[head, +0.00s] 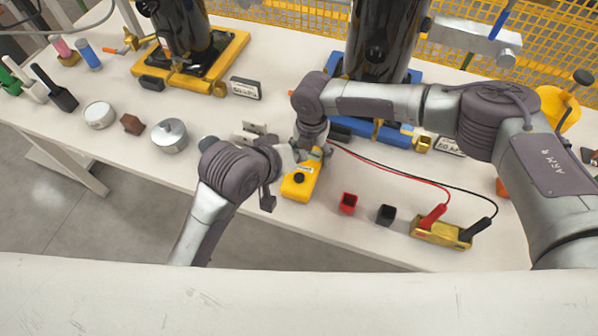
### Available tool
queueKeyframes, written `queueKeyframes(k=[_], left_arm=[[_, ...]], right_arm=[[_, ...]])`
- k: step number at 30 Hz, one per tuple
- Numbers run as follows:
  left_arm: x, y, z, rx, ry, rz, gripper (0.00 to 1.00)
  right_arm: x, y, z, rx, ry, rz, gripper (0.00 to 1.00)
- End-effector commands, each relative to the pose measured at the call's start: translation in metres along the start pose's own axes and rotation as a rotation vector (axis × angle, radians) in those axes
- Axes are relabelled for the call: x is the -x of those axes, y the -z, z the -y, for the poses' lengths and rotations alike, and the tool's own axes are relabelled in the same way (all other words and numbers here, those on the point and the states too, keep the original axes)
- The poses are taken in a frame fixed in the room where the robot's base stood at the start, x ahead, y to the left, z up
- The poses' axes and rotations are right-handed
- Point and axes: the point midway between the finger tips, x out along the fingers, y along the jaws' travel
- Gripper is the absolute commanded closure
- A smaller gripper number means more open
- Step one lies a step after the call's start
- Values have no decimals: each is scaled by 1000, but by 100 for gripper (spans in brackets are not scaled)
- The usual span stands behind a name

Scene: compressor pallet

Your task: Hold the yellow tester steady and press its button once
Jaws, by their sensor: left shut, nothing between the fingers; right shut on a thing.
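The yellow tester (296,190) lies near the front edge of the white table. A round black button (299,178) shows on its top face. Red and black leads run from its far end to the right. My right gripper (313,150) comes down at the far end of the tester and is shut on it; its fingers partly cover that end. My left gripper (270,185) is just left of the tester, shut with nothing in it. Whether it touches the tester's side I cannot tell. Nothing covers the button from this view.
The leads end in red and black clips on a brass block (440,232). A red cup (347,204) and a black cup (386,214) stand right of the tester. A silver round part (170,136) stands left. Black compressors (385,40) stand behind.

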Motion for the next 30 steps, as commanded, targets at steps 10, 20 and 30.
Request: queueKeyframes(k=[10,20,30], left_arm=[[0,0,0,0,0,0,100],[0,0,0,0,0,0,100],[0,0,0,0,0,0,100]], right_arm=[[0,0,0,0,0,0,0],[8,0,0,0,-2,0,0],[74,-1,-1,0,-4,2,0]])
